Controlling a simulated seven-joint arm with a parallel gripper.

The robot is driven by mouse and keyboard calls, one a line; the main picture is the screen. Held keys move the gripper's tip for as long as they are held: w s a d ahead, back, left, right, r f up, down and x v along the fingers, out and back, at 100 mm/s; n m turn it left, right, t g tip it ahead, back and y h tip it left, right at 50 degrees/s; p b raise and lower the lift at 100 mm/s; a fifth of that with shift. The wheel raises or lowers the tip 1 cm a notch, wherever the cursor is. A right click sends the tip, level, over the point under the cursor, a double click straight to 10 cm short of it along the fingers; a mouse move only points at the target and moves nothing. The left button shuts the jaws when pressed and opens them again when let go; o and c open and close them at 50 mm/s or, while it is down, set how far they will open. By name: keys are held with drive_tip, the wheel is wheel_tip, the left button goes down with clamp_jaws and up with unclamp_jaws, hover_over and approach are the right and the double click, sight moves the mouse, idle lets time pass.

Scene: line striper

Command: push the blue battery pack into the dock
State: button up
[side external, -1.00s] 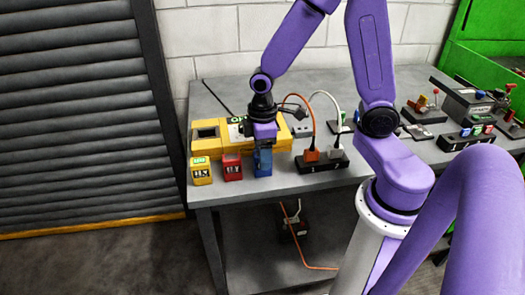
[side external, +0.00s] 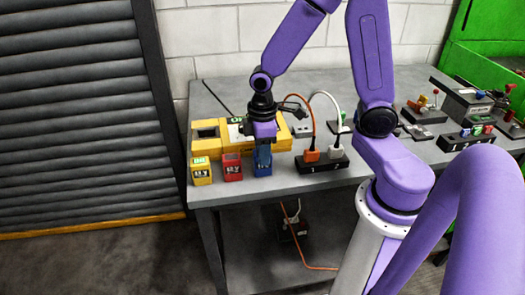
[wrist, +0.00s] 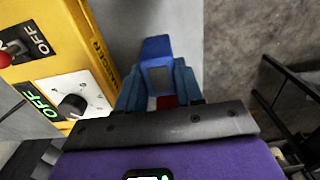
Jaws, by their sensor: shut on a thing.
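The blue battery pack (side external: 263,162) stands upright near the table's front edge, right of the red pack, in the side view. My gripper (side external: 263,146) points down over it and is shut on its upper part. In the wrist view the blue pack (wrist: 157,70) shows between my gripper's fingers (wrist: 158,92). The yellow dock unit (side external: 212,144) lies just behind the packs. It has a dark rectangular opening at its left end. My gripper hides part of its middle and right side.
A yellow pack (side external: 201,172) and a red pack (side external: 232,168) stand left of the blue one. A black power strip (side external: 322,163) with orange and white plugs is close on the right, its cables arching beside my wrist. The grey table's front edge (side external: 290,188) is near.

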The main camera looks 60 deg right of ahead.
drive_tip(key=shift+r, duration=0.6)
drive_tip(key=shift+r, duration=1.8)
drive_tip(key=shift+w+r, duration=0.1)
drive_tip(key=shift+r, duration=0.3)
wheel_tip(320, 180, up, 12)
drive_tip(key=w, duration=1.2)
drive_tip(key=w+f, duration=0.1)
drive_tip(key=w, duration=0.8)
wheel_tip(320, 180, down, 11)
drive_tip(key=shift+s+d+r, duration=0.15)
drive_tip(key=shift+s+d, duration=0.2)
drive_tip(key=shift+f, duration=0.9)
idle(0.8)
